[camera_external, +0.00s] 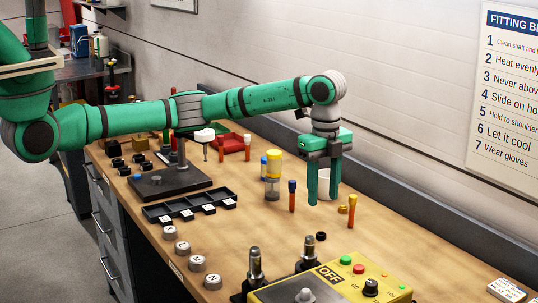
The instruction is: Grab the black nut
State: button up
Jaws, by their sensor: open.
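A small black nut (321,236) lies on the wooden workbench (265,225), right of centre in the external view. The fingertips are above the bench, higher in the picture than the black nut. The exact gap between them is hard to tell from this view. Several other small black pieces (139,158) stand in a group at the left of the bench; they are too small to identify.
A yellow control box (330,283) with an OFF label stands at the front. A black divided tray (165,215) lies left.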

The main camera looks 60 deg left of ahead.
send_over(322, 234)
jog(key=f, duration=0.5)
jog(key=shift+s+f, duration=0.3)
jog(key=shift+w+f, duration=0.15)
jog(key=shift+f, duration=1.15)
jog(key=shift+w+f, duration=0.15)
jog(key=shift+f, duration=1.15)
grip_shut()
